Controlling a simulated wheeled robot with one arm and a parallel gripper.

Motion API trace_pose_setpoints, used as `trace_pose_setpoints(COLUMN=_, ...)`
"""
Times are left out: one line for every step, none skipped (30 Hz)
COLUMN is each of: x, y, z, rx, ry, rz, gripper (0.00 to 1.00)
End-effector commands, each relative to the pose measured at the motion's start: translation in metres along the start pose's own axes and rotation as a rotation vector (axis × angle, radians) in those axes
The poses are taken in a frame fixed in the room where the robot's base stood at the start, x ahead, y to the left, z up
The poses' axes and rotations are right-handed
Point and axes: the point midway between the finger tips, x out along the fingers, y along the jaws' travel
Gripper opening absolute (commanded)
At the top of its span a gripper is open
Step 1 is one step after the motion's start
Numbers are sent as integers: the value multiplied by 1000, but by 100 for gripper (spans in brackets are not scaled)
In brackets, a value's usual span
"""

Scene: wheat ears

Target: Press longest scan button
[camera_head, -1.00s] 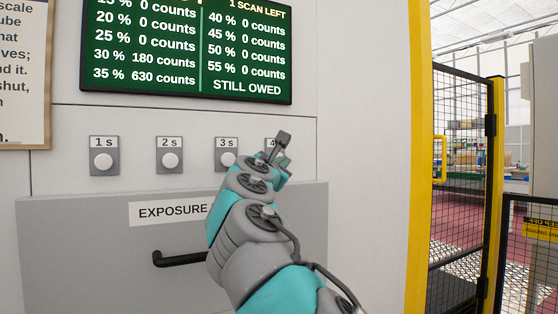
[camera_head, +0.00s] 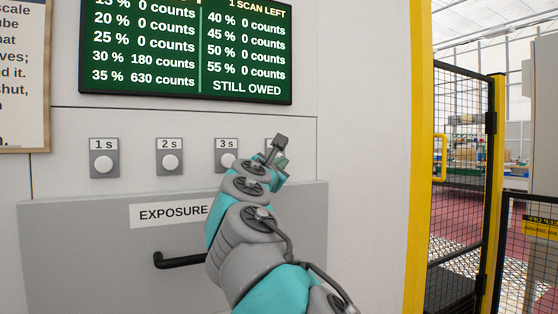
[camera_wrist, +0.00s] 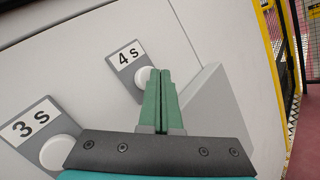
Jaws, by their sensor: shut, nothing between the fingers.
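A row of white round buttons on grey plates runs along the panel: the 1 s button (camera_head: 103,164), the 2 s button (camera_head: 170,162) and the 3 s button (camera_head: 227,161). In the head view my gripper (camera_head: 279,143) hides most of the 4 s plate. In the wrist view the 4 s button (camera_wrist: 144,76) shows just left of my green fingertips (camera_wrist: 160,72), which are shut with nothing between them. The fingertips partly overlap this button; I cannot tell whether they touch it. The 3 s button also shows in the wrist view (camera_wrist: 56,152).
A green display (camera_head: 186,48) above lists counts, with "1 SCAN LEFT" and "STILL OWED". Below the buttons, a grey box labelled EXPOSURE (camera_head: 60,240) with a black handle (camera_head: 180,259) juts out. A yellow post (camera_head: 424,180) and mesh gate (camera_head: 460,180) stand right.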

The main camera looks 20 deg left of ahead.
Motion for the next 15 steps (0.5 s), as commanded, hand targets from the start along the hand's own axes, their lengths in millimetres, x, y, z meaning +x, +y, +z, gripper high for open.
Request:
trace_pose_setpoints(x=1, y=0, z=-1, rx=0, ry=1, rz=0, gripper=0)
trace_pose_setpoints(x=1, y=0, z=-1, rx=0, ry=1, rz=0, gripper=0)
trace_pose_setpoints(x=1, y=1, z=-1, rx=0, ry=1, rz=0, gripper=0)
trace_pose_setpoints(x=2, y=1, z=-1, rx=0, ry=1, rz=-1, gripper=0)
trace_pose_setpoints(x=2, y=1, z=-2, rx=-1, ry=1, rz=-1, gripper=0)
trace_pose_setpoints(x=2, y=1, z=-2, rx=-1, ry=1, rz=-1, gripper=0)
trace_pose_setpoints(x=3, y=1, z=-2, rx=-1, ry=2, rz=-1, gripper=0)
trace_pose_setpoints(x=3, y=1, z=-2, rx=-1, ry=2, rz=-1, gripper=0)
trace_pose_setpoints(x=3, y=2, z=-2, rx=-1, ry=2, rz=-1, gripper=0)
trace_pose_setpoints(x=3, y=2, z=-3, rx=-1, ry=2, rz=-1, gripper=0)
trace_pose_setpoints(x=4, y=2, z=-3, rx=-1, ry=2, rz=-1, gripper=0)
trace_pose_setpoints(x=4, y=2, z=-3, rx=-1, ry=2, rz=-1, gripper=0)
trace_pose_setpoints(x=4, y=2, z=-3, rx=-1, ry=2, rz=-1, gripper=0)
trace_pose_setpoints(x=4, y=2, z=-3, rx=-2, ry=2, rz=-1, gripper=0)
trace_pose_setpoints(x=4, y=3, z=-4, rx=-2, ry=2, rz=-1, gripper=0)
